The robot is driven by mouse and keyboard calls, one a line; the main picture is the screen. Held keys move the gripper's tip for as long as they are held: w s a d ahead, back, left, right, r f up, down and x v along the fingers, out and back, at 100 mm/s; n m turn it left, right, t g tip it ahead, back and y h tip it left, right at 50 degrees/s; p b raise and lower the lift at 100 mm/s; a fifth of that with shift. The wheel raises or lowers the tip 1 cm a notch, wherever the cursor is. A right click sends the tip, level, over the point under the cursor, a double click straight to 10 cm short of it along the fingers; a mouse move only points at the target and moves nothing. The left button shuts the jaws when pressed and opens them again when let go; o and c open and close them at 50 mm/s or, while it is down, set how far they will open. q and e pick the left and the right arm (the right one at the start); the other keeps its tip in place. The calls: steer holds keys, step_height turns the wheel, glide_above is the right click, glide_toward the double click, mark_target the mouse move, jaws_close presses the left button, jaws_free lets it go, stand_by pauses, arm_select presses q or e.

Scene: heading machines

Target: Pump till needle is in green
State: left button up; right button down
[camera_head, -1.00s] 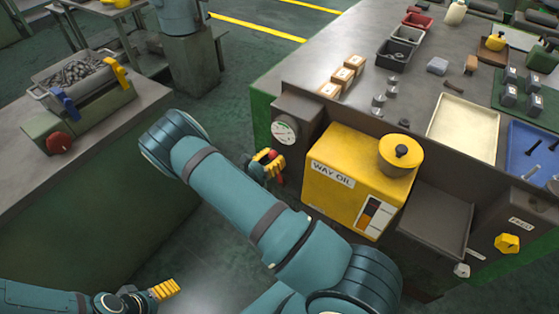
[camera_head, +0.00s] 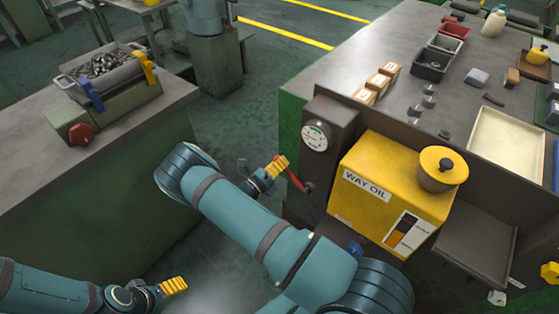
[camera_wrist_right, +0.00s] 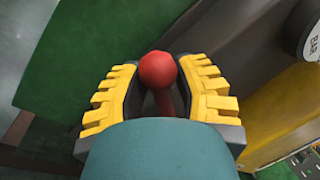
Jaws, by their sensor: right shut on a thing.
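The pressure gauge (camera_head: 316,135) has a white dial and sits on a dark housing on the machine's near side, left of the yellow way oil tank (camera_head: 390,190). Its needle is too small to read surely. Below it a red pump lever (camera_head: 291,174) sticks out from a dark pivot. My right gripper (camera_head: 277,166) is at the lever's outer end. In the right wrist view the lever's red ball knob (camera_wrist_right: 158,70) lies between the yellow fingers, which are closed on it. My left gripper (camera_head: 173,286) is low at the left, away from the lever; its yellow fingers look close together.
A bench (camera_head: 150,120) at the left carries a bin of metal parts (camera_head: 110,68) and a red knob (camera_head: 80,133). A grey drip tray (camera_head: 475,240) juts out right of the tank. Open floor lies between bench and machine.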

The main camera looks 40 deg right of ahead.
steer(key=shift+w+a+f+n, duration=0.15)
steer(key=shift+w+n, duration=0.1)
steer(key=shift+n, duration=0.15)
steer(key=c, duration=0.9)
jaws_free()
steer(key=v, duration=1.2)
steer(key=shift+s+f, duration=0.1)
